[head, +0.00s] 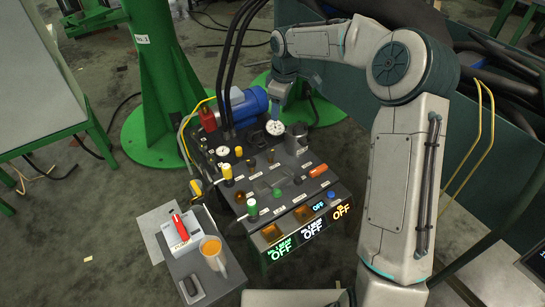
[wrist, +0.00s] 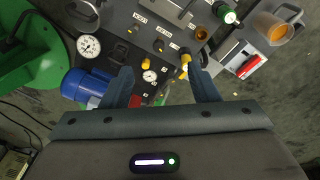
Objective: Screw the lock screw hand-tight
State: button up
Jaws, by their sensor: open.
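The dark disperser machine (head: 262,185) carries several knobs and small screws on its top; I cannot tell for sure which is the lock screw. A yellow knob (wrist: 185,65) shows in the wrist view near the right finger, with small brass fittings (wrist: 158,46) further off. A green-ended knob (wrist: 228,15) is at the upper right. In the head view a yellow-topped knob (head: 227,173) and a green knob (head: 252,208) stand on the left side. My gripper (wrist: 162,88) is open, with nothing held between its fingers. In the head view my gripper (head: 277,108) is above the machine's back end.
A blue motor (head: 243,107) and black hoses (head: 226,70) stand behind the panel. A round gauge (wrist: 149,76) shows between the fingers. A side table (head: 203,266) holds an orange-filled mug (head: 212,252) and a white box with a red tool (head: 180,228). A green post (head: 155,80) stands at left.

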jog(key=w+f+n+y+b, duration=0.15)
jog(key=w+f+b, duration=0.25)
jog(key=w+f, duration=0.5)
jog(key=y+b, duration=0.2)
jog(key=b, duration=0.2)
send_near(271, 151)
jog(key=b+x, duration=0.4)
jog(key=x, duration=0.4)
jog(key=shift+w+f, duration=0.1)
jog(key=shift+f, duration=0.15)
jog(key=c, duration=1)
